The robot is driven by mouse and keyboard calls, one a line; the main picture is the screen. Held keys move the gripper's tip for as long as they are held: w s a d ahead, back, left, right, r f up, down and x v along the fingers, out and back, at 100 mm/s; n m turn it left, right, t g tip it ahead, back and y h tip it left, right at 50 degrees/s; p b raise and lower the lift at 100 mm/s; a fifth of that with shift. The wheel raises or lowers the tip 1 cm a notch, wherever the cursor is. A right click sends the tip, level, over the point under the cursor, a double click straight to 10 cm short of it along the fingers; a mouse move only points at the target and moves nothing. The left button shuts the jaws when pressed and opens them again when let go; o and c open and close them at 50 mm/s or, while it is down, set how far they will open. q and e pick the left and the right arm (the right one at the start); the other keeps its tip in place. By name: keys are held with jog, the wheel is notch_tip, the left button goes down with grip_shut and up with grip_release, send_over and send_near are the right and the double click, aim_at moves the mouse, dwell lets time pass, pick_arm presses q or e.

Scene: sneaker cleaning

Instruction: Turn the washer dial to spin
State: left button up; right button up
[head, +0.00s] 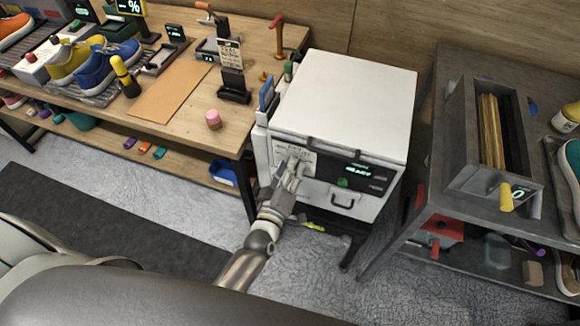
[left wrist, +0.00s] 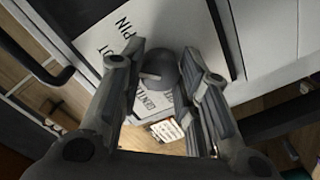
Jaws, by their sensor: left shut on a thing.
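The white washer (head: 345,95) stands between two tables in the head view, with its lid closed. My left gripper (head: 293,170) is at the left part of its front panel. In the left wrist view, a dark grey round dial (left wrist: 162,68) with a light pointer mark sits on a white label plate (left wrist: 200,25). The fingers of my left gripper (left wrist: 163,85) are on either side of the dial, shut on it. Lettering ending in "PIN" shows above and left of the dial; other words are partly hidden. The pointer mark points toward the left. My right gripper is not in view.
A dark display with green text and a green button (head: 343,183) are right of my gripper on the washer. A wooden table (head: 185,125) with sneakers stands left. A grey table (head: 455,180) with a trough stands close on the right.

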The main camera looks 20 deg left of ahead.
pick_arm(q)
jog(key=shift+f+m+p, duration=0.1)
jog(key=shift+m+p, duration=0.65)
jog(key=shift+m, duration=2.85)
jog(key=o, duration=1)
jog(key=s, duration=1.2)
jog(key=shift+a, duration=0.1)
